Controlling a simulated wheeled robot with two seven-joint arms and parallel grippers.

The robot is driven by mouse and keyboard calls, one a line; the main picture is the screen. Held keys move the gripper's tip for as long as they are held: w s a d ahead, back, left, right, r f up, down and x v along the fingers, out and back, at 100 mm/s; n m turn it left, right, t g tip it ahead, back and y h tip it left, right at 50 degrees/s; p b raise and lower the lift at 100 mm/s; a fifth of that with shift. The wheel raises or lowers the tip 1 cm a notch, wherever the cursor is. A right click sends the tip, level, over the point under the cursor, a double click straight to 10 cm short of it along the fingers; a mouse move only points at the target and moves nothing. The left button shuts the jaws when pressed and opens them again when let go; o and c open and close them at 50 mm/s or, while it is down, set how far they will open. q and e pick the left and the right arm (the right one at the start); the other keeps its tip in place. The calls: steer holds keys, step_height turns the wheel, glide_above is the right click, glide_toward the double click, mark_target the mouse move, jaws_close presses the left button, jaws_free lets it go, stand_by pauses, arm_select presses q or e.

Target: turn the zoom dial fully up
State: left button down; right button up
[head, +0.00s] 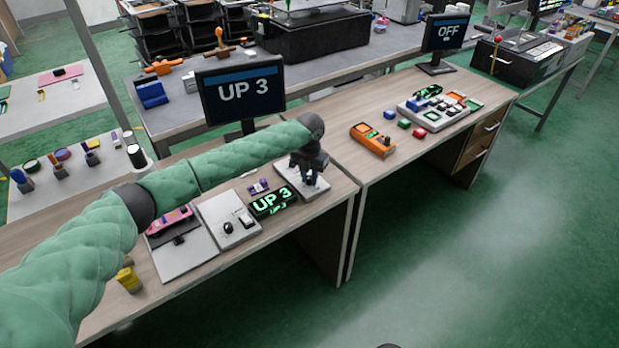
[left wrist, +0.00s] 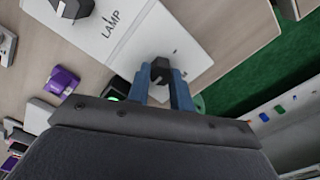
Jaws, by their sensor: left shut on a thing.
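A white panel (head: 318,192) lies on the near wooden table; it also shows in the left wrist view (left wrist: 130,52), with the printed word LAMP. It bears a dark faceted knob (left wrist: 160,70) near its edge and another dark knob (left wrist: 72,8) beside LAMP. My left gripper (head: 311,181) is over this panel. In the left wrist view its blue fingers (left wrist: 160,82) are shut on the first knob. I cannot read a zoom label. A small green-lit display (head: 271,202) and a monitor (head: 240,91) both read UP 3. My right gripper is not in view.
Left of the panel are a white switch box (head: 229,219), a grey board with a pink device (head: 170,220) and a yellow cup (head: 129,279). On the right table are an orange device (head: 373,140), a button board (head: 436,112) and a monitor (head: 446,33) reading OFF.

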mark_target(309, 178)
arm_select(q)
steer(key=shift+w+r, duration=0.1)
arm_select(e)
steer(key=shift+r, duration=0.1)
arm_select(q)
steer(key=c, duration=1.2)
jaws_free()
steer(key=shift+c, duration=0.2)
steer(key=shift+r, duration=0.35)
step_height(309, 178, up, 7)
steer(key=shift+b, duration=1.05)
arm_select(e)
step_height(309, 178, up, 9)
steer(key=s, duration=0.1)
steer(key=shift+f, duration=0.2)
